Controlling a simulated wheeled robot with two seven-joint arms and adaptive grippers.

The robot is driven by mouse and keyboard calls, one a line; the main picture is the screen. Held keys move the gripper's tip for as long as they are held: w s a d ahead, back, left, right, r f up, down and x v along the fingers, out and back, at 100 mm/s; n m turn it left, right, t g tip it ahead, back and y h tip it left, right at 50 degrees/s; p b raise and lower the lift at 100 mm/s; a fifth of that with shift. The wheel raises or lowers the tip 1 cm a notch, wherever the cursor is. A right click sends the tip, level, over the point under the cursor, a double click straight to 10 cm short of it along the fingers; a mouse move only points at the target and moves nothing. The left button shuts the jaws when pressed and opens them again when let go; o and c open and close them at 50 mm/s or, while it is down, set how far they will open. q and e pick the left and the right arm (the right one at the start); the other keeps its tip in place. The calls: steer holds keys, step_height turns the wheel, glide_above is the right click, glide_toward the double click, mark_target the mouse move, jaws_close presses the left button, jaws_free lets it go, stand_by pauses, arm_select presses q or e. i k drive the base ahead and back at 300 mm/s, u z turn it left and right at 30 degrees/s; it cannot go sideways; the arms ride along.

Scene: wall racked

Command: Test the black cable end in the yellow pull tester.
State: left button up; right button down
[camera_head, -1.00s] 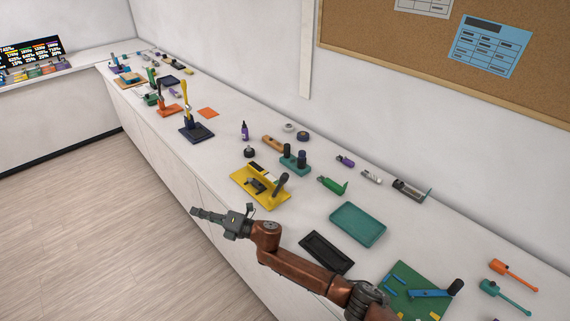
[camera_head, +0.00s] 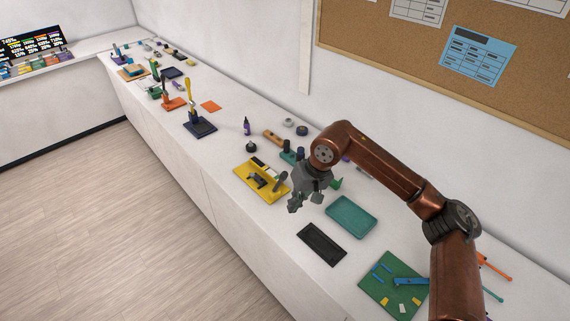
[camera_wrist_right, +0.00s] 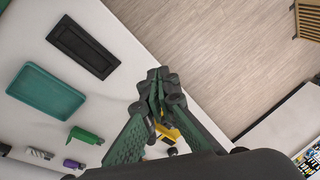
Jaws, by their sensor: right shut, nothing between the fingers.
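The yellow pull tester (camera_head: 245,172) lies on the white counter, with a dark clamp-like block and a grey lever (camera_head: 281,180) on it. I cannot make out a black cable end for certain; small dark parts show on and beside the tester. My right gripper (camera_head: 296,205) is above the counter, just right of the tester in the head view, pointing down, shut and empty. In the right wrist view its fingertips (camera_wrist_right: 160,92) meet, and part of the yellow tester (camera_wrist_right: 170,133) shows behind them. My left gripper is not in view.
A black tray (camera_head: 321,244) and a teal tray (camera_head: 351,217) lie right of the tester. A green board (camera_head: 380,291) with a blue lever lies nearer. A dark blue press (camera_head: 200,128) stands farther left. My right arm hides part of the back row.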

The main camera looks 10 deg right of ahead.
mark_target(284, 176)
steer(key=i, duration=1)
